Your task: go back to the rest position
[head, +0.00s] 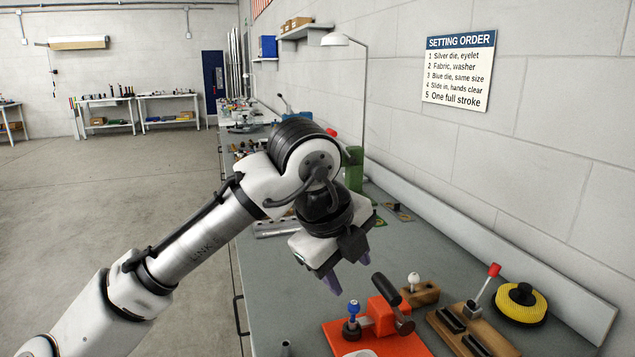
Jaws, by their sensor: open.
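My gripper (347,284) hangs above the grey workbench (283,287), its jaws pointing down. Its two purple-grey fingertips are apart, with nothing seen between them. My arm reaches in from the lower left of the head view. Just below and in front of my gripper is an orange press (382,318) on an orange base, with a black-handled lever. A blue-topped piece (353,308) stands at the left side of the press. The gripper appears apart from the press. Part of the bench behind my wrist is hidden.
A wooden block with a white knob (414,284), a wooden rack with dark slots (470,325), a red-knobbed lever (493,270) and a yellow-black disc (521,302) stand to the right. A lamp (337,40) and wall sign (459,70) are behind. Open floor (130,200) lies left.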

